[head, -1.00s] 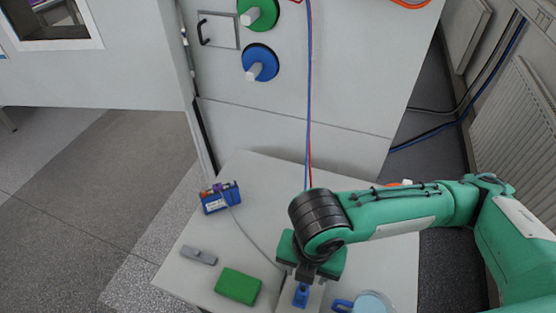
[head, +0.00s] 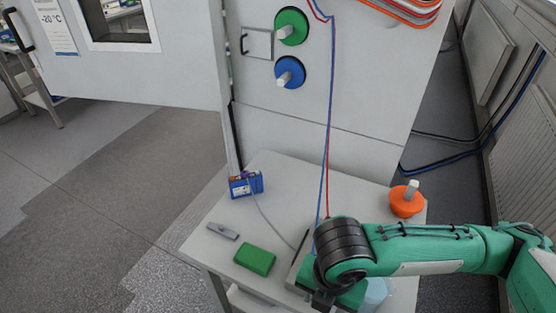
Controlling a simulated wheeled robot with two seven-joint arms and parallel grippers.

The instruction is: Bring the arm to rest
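My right arm comes in from the right, over the front right of the white table (head: 290,190). Its green gripper body (head: 338,296) points down at the bottom edge of the picture, and the fingers are hidden or cut off. I cannot tell what, if anything, is between them. My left gripper is not in view.
On the table are a blue battery pack (head: 246,185) with a cable, a grey piece (head: 223,231), a green block (head: 255,260) and an orange stopper (head: 407,200). A pale blue round thing (head: 377,292) is partly hidden by my arm. The cabinet (head: 280,130) stands behind.

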